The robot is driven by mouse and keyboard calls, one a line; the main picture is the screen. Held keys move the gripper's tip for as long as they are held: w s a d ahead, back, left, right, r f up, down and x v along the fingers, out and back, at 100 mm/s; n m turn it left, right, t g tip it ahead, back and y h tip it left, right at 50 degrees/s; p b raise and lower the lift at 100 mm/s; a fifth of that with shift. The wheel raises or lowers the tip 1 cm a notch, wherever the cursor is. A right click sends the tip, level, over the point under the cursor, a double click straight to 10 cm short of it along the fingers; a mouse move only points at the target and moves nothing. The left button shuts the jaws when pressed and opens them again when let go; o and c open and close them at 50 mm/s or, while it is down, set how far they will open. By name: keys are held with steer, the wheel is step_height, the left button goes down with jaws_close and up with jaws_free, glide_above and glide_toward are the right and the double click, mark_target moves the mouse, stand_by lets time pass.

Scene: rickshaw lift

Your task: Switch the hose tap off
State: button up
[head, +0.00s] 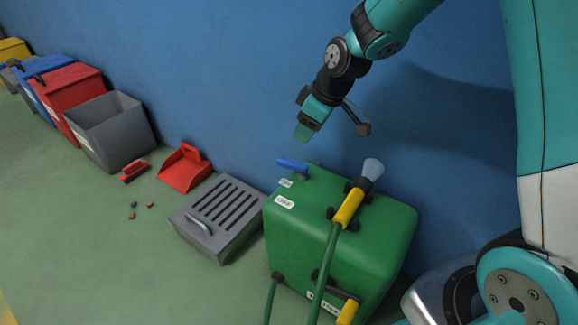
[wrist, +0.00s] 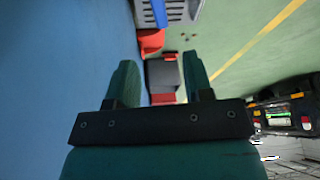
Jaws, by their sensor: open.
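The green box (head: 335,205) stands on the floor against the blue wall. A blue lever (head: 292,165), seemingly the tap handle, lies across its far left top edge, pointing left. Two small white labels sit near it; the nearer label (head: 284,203) seems to read OFF, the other (head: 285,183) is too small to read. A green hose with a yellow nozzle (head: 348,208) rests over the box front. My gripper (head: 304,132) is above and behind the lever, apart from it, open and empty.
A grey slotted box (head: 222,212) stands left of the green box. A red dustpan (head: 186,168) and a red brush (head: 134,171) lie on the floor. Grey, red, blue and yellow bins line the wall. My arm is close to the wall (head: 230,80).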

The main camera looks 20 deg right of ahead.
mark_target(288, 161)
steer(key=b+x, duration=0.5)
steer(key=x, duration=0.7)
jaws_close()
